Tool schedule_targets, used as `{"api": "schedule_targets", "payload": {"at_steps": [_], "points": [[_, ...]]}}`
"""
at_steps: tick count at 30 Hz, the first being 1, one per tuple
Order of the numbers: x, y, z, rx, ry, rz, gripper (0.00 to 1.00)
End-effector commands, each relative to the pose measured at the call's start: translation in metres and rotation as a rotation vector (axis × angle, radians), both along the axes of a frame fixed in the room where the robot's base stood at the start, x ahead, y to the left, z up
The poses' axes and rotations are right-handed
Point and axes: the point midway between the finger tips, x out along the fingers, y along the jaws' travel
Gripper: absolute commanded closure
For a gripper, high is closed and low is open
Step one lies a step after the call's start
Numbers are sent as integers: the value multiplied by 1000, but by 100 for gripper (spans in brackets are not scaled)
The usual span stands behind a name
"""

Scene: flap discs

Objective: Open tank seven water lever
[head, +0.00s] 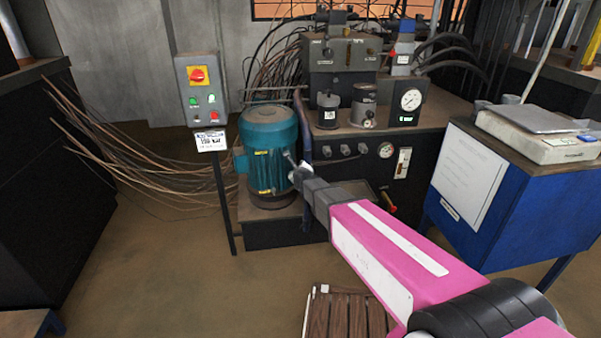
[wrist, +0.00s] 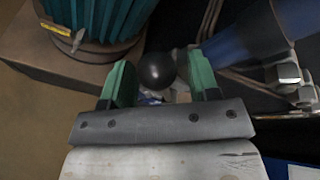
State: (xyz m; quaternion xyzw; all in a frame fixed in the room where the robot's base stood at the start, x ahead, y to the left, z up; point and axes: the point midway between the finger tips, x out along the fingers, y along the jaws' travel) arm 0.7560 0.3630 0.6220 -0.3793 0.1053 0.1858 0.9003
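A round black knob (wrist: 157,70), which looks like a lever's ball end, shows between the two green fingers of my gripper (wrist: 158,78) in the wrist view. The fingers are apart, one on each side of the knob; I cannot tell whether either touches it. The lever's stem is hidden. In the head view my gripper (head: 291,163) is beside the right side of the teal motor (head: 269,150), and the knob cannot be made out there. No tank number is readable.
A control box (head: 201,90) on a post stands left of the motor. The dark hydraulic cabinet (head: 345,145) with gauges is behind my gripper. A blue cabinet (head: 520,215) stands at the right, and a slatted wooden pallet (head: 345,312) lies below my arm.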

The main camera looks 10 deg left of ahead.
Motion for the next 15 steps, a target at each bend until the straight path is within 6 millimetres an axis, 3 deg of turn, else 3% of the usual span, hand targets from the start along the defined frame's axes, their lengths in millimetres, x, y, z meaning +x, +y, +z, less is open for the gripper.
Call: {"api": "schedule_targets", "payload": {"at_steps": [8, 15], "points": [[-1, 7, -7, -119, -39, 2, 41], [-4, 21, -29, -452, -147, 3, 41]]}}
